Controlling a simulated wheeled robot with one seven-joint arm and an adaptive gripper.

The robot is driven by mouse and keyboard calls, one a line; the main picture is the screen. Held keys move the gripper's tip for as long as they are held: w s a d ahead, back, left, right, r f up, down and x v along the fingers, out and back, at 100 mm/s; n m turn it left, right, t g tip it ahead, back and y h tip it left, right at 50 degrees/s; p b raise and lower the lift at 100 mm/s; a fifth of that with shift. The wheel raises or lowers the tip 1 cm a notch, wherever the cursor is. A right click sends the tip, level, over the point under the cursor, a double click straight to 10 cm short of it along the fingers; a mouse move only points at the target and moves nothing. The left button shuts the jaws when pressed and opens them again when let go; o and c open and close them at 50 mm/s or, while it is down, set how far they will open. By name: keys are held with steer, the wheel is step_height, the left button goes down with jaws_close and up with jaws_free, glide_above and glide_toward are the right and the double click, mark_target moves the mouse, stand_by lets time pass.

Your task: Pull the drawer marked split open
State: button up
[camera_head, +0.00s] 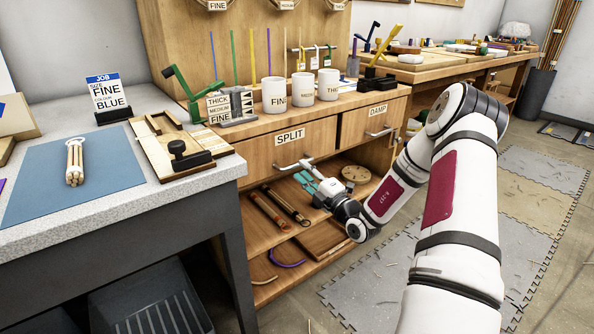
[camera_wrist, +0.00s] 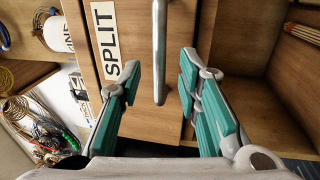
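The drawer marked SPLIT (camera_head: 288,148) is the wide left drawer under the wooden bench top, and its front looks flush with the cabinet. Its metal bar handle (camera_head: 290,166) is below the label. In the wrist view the handle (camera_wrist: 159,45) runs down from the top edge, with the SPLIT label (camera_wrist: 107,45) to its left. My gripper (camera_head: 304,178) is at the handle, its teal-padded fingers spread. In the wrist view my gripper (camera_wrist: 160,80) has one finger on each side of the bar, with gaps visible. I cannot tell how deep the bar sits between them.
The drawer marked DAMP (camera_head: 375,122) is to the right, with its own handle (camera_head: 381,132). White cups (camera_head: 274,95) stand on the bench top.

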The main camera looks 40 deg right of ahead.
mark_target(298, 166)
steer(key=shift+w+a+r+b, duration=0.1)
steer(key=shift+w+r+b, duration=0.1)
steer(key=shift+w, duration=0.5)
steer(key=shift+w+d+r+b, duration=0.1)
steer(key=shift+w+b, duration=0.05)
steer(key=shift+w, duration=0.5)
steer(key=shift+w+a+r+b, duration=0.1)
steer(key=shift+w+b, duration=0.1)
steer(key=shift+w, duration=0.5)
jaws_close()
